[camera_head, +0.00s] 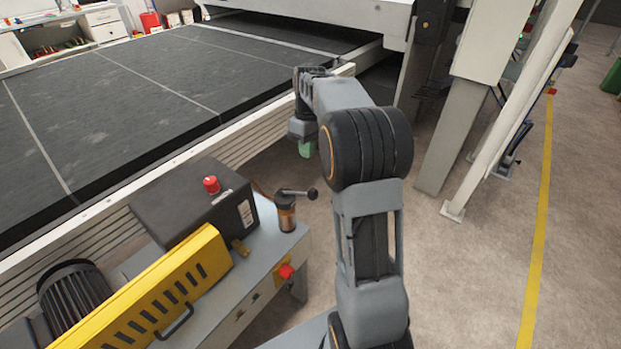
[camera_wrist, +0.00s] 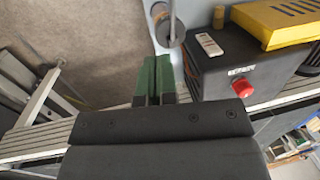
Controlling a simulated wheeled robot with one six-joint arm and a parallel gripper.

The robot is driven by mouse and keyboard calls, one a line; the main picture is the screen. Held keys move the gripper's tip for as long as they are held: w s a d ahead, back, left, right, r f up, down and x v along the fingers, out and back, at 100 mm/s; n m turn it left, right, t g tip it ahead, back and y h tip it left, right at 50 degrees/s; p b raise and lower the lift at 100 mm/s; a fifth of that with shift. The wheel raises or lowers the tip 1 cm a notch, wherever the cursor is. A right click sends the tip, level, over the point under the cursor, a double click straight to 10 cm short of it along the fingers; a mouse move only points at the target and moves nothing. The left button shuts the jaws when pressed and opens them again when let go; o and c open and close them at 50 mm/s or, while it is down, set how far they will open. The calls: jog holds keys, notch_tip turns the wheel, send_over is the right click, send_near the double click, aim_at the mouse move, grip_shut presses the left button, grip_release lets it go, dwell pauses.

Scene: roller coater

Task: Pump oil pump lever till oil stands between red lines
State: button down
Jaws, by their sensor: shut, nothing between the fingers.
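The oil pump (camera_head: 286,215) is a small amber-brown cylinder with a metal cap on the corner of the grey machine bench. The oil level and red lines are too small to make out. My gripper (camera_head: 305,150), with green fingertips, is shut and empty, beyond and above the lever in the head view. In the wrist view my gripper (camera_wrist: 153,80) points toward the pump (camera_wrist: 163,28), apart from it; the knob is not clear there.
A black box (camera_head: 190,205) with a red button (camera_head: 211,184) stands beside the pump, next to a yellow guard (camera_head: 165,290). A red knob (camera_head: 286,271) is on the bench front. The conveyor (camera_head: 130,110) lies behind. Open floor (camera_head: 470,260) is at right.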

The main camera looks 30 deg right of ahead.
send_near(298, 193)
jog(key=d+f, duration=0.1)
jog(key=d, duration=0.1)
jog(key=shift+s+a+f, duration=0.1)
jog(key=shift+s+f, duration=0.5)
jog(key=shift+s, duration=0.2)
jog(key=shift+s+a+f, duration=0.1)
jog(key=shift+s+f, duration=0.5)
jog(key=shift+s, duration=0.2)
